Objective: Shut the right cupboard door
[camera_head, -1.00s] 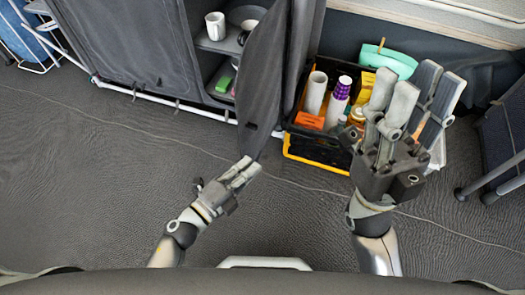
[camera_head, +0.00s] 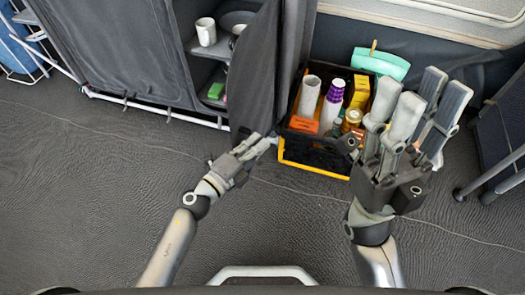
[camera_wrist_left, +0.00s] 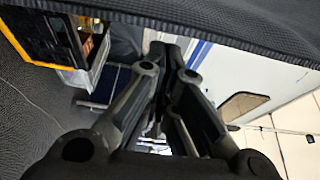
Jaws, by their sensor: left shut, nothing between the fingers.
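The right cupboard door (camera_head: 254,75) is a dark grey fabric panel. It stands open, swung out from the cupboard toward me. My left gripper (camera_head: 266,143) is shut and empty, at the lower end of the door; I cannot tell whether it touches. In the left wrist view its fingers (camera_wrist_left: 172,50) come together just under a dark fabric edge (camera_wrist_left: 220,22), which looks like the door. My right gripper (camera_head: 422,100) is open and empty, raised in front of the crate's right side.
A black and yellow crate (camera_head: 312,158) with bottles and boxes stands right of the door. A white mug (camera_head: 206,31) and a green item (camera_head: 216,91) are on the cupboard shelves. The left cupboard door (camera_head: 125,50) is shut. Floor in front is clear.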

